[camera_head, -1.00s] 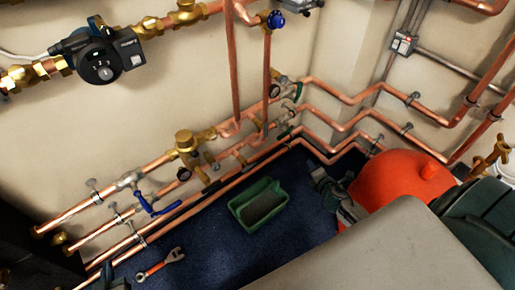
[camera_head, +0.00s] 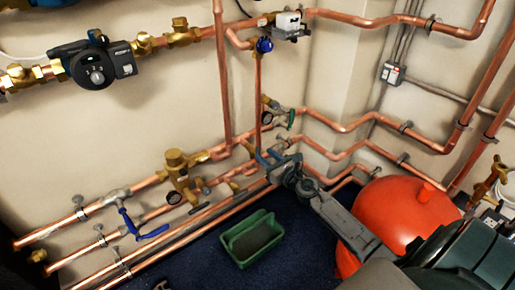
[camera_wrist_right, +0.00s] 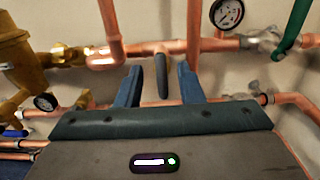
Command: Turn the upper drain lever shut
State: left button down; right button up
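A dark grey lever handle (camera_wrist_right: 161,76) shows in the right wrist view, hanging below a tee on a copper pipe. My right gripper (camera_wrist_right: 159,84) is open, with one blue-grey finger on each side of the handle. A gap shows between the handle and each finger; how deep the handle sits between them is unclear. In the head view the right gripper (camera_head: 270,158) is at the pipes near the corner, and the handle cannot be made out there.
A gauge (camera_wrist_right: 228,13) and a green lever (camera_wrist_right: 292,30) sit right of the handle. Copper pipes (camera_wrist_right: 225,100) run close behind the fingers. A red tank (camera_head: 395,215) stands beside my arm. A green tray (camera_head: 233,243) lies on the floor. A blue lever (camera_head: 128,222) is at left.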

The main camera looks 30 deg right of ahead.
aim_at(258, 147)
jog(key=w, duration=0.5)
jog(key=shift+w+a+f, duration=0.1)
jog(key=shift+w+a, duration=0.1)
jog(key=shift+w, duration=0.1)
jog(key=shift+c, duration=0.2)
grip_shut()
